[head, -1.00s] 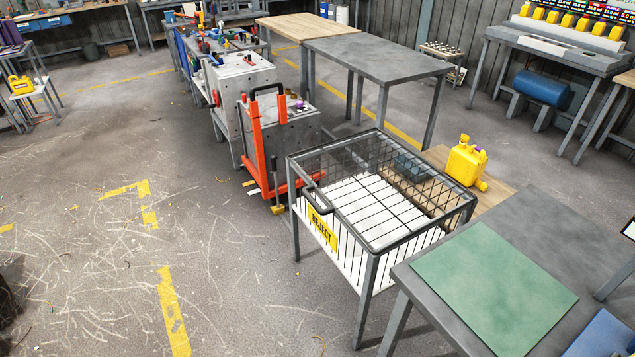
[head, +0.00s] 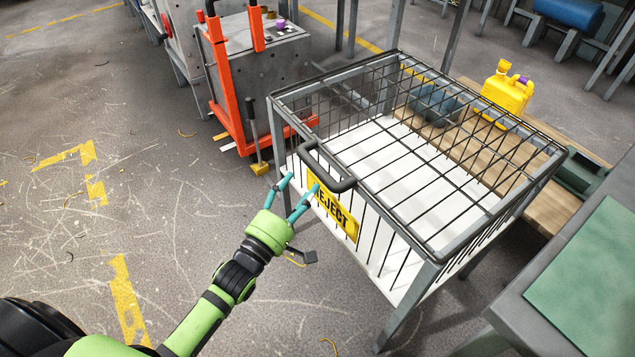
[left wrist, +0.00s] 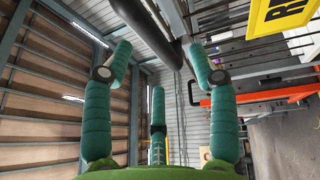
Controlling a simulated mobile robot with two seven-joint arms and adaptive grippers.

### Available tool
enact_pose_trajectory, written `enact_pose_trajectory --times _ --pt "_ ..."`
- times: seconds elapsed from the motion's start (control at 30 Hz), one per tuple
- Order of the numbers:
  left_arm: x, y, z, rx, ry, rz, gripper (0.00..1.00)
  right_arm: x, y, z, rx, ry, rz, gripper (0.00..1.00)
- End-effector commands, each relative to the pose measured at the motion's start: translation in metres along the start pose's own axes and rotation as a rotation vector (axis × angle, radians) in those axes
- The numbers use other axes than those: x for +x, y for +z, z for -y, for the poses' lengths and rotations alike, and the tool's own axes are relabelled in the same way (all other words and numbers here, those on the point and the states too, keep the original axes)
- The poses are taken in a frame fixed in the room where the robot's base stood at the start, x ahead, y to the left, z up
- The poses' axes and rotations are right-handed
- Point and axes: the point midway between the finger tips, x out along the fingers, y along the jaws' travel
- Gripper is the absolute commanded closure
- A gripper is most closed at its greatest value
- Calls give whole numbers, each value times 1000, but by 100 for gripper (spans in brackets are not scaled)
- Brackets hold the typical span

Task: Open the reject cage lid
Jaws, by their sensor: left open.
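The reject cage (head: 390,262) is a wire cage on grey legs with a white floor and a yellow REJECT sign (head: 334,212). Its wire-mesh lid (head: 440,150) lies flat and shut on top. The lid's dark bar handle (head: 326,170) sticks out at the front edge. My left gripper (head: 302,184) is open and empty just in front of and below the handle, its teal fingers pointing at it. In the left wrist view the dark handle bar (left wrist: 146,28) runs beyond the open fingers, apart from them as far as I can tell. My right gripper is out of view.
An orange frame (head: 222,85) and a grey machine stand behind the cage to the left. A yellow jerry can (head: 507,95) stands on a wooden surface beyond the cage. A grey table with a green mat (head: 590,265) is close at right. The floor at left is clear.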

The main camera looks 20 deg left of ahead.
Motion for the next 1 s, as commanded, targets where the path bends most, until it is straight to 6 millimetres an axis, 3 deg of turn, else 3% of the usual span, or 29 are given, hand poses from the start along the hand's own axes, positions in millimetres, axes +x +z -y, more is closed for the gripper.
enact_pose_trajectory --times 0.5,0.87,1.0 --pt "65 2 -7 -21 19 5 41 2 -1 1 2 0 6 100" --pt "71 2 -7 -20 16 4 41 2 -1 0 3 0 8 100" --pt "71 2 -7 -20 16 4 93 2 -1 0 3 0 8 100"
